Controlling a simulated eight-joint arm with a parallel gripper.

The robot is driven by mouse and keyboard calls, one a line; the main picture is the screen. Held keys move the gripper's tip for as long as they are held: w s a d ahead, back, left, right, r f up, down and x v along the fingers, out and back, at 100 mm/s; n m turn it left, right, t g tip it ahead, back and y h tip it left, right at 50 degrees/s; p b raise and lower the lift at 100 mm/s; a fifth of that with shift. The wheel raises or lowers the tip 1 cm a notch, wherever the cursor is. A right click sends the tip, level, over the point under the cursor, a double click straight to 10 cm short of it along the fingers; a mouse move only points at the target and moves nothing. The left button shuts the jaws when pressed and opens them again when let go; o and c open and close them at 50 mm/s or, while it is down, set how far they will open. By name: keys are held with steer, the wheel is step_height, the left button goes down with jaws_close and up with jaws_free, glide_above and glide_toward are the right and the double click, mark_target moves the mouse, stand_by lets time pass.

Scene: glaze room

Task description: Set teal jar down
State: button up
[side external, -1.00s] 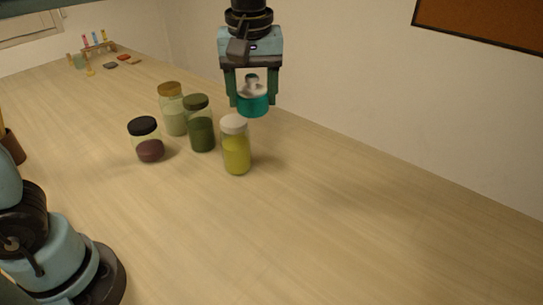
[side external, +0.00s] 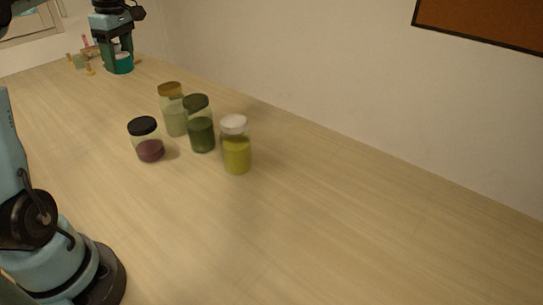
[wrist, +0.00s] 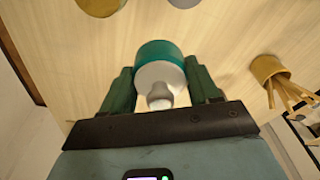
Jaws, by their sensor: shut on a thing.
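The teal jar (side external: 123,66) has a pale lid with a knob. It is in my gripper (side external: 116,66) near the far left end of the table, and whether its base touches the tabletop cannot be told. In the wrist view my gripper's fingers (wrist: 162,88) stand on either side of the teal jar (wrist: 160,50), shut on it, with the white lid and knob facing the camera.
Jars with yellow (side external: 236,152), dark green (side external: 201,130), pale green (side external: 174,115) and maroon (side external: 150,150) contents stand mid-table. A small rack partly shows behind my gripper. In the wrist view, a cup of sticks (wrist: 267,68) is at right. The table's right half is clear.

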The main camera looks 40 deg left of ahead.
steer(key=shift+n, duration=0.6)
steer(key=a+f, duration=0.1)
steer(key=f, duration=0.6)
steer(key=s+a+f, duration=0.1)
steer(key=f, duration=0.6)
steer(key=s+a+f, duration=0.1)
steer(key=f, duration=0.7)
steer(key=shift+s, duration=0.2)
steer(key=o, duration=1.4)
steer(key=shift+f, duration=0.1)
